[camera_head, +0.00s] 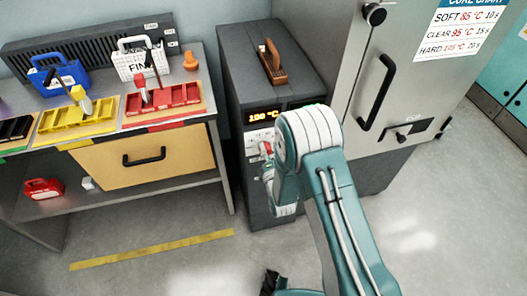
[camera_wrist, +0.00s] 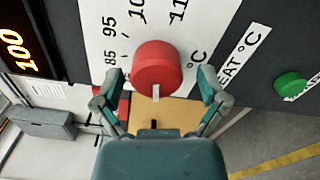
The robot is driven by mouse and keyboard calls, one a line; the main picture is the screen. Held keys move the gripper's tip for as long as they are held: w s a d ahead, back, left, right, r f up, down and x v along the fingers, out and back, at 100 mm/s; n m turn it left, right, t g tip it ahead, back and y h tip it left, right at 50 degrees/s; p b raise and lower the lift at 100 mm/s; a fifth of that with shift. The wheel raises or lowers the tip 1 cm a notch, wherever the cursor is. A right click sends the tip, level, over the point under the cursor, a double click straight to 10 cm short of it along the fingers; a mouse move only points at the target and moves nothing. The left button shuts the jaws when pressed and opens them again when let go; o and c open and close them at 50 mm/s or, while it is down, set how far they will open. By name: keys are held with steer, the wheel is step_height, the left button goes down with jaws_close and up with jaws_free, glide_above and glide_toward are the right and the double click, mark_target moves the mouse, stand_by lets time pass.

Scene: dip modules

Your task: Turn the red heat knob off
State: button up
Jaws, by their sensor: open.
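The red heat knob (camera_wrist: 157,62) is on the front panel of a dark grey cabinet (camera_head: 237,90). In the wrist view its white pointer mark faces the bottom of the picture, and a white dial plate with temperature numbers lies behind it. The knob also shows small in the head view (camera_head: 266,148), partly behind my arm. My gripper (camera_wrist: 160,76) is open, with one finger on each side of the knob. Whether either finger touches it I cannot tell. An orange display (camera_head: 263,117) on the cabinet reads about 100 °C.
A green button (camera_wrist: 290,84) sits to the right on the same panel in the wrist view. A wooden-handled tool (camera_head: 272,62) lies on the cabinet top. A workbench with a yellow drawer (camera_head: 110,160) stands left, and a large grey unit with a black handle (camera_head: 376,92) right.

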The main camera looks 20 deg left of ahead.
steer(key=v, duration=1.1)
steer(key=shift+s, duration=0.3)
steer(key=shift+a, duration=0.1)
steer(key=w+d+r+m+g+h, duration=0.2)
steer(key=w+d+r+m+h, duration=0.1)
steer(key=d+r+m, duration=0.55)
steer(key=w+d+r+m+g+h, duration=0.2)
steer(key=w+d+r+m+h, duration=0.25)
steer(key=r, duration=0.75)
steer(key=s+d+r+m+g+h, duration=0.1)
steer(key=s+d+r+m, duration=0.4)
steer(key=s, duration=0.7)
steer(key=s+d+r+m+g+h, duration=0.1)
steer(key=s+d+r+m+g, duration=0.3)
steer(key=s+d+m, duration=0.4)
steer(key=s+r+m, duration=0.1)
steer(key=s, duration=0.3)
steer(key=shift+r+g, duration=0.2)
steer(key=shift+g, duration=0.1)
